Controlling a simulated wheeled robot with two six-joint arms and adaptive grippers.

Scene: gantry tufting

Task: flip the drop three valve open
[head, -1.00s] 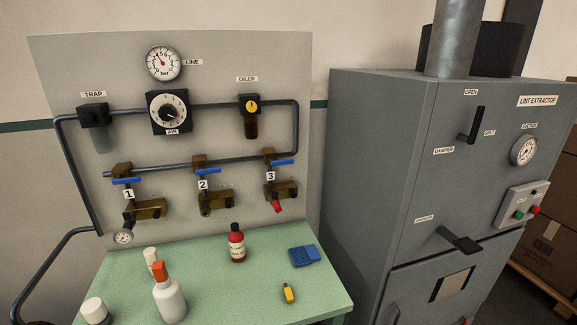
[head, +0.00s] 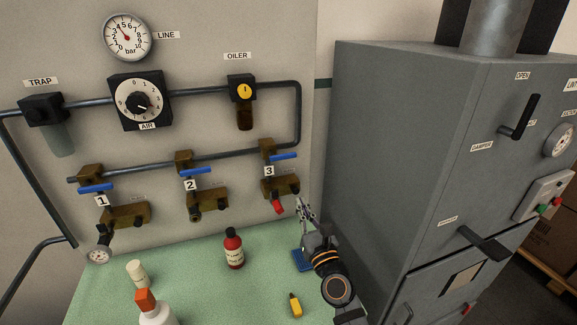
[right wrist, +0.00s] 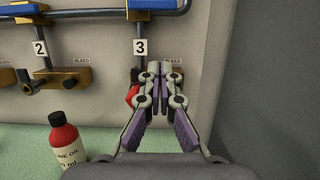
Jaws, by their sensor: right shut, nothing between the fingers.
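The drop three valve has a blue lever (head: 285,156) lying crosswise to its vertical pipe, above the label 3 (head: 269,171). The lever also shows at the top edge of the right wrist view (right wrist: 155,4). Below it is a brass block (head: 283,187) with a red fitting (head: 279,207) hanging under it. My right gripper (head: 301,207) is shut and empty, below and to the right of the lever. In the right wrist view its fingertips (right wrist: 161,70) overlap the brass block; I cannot tell whether they touch it. My left gripper is out of view.
Drops one (head: 97,188) and two (head: 197,180) have similar blue levers, also crosswise. A red bottle (head: 234,250), a yellow bottle (head: 295,305) and a blue pad (head: 302,260) are on the green bench (head: 195,275). The grey extractor cabinet (head: 385,150) stands close on the right.

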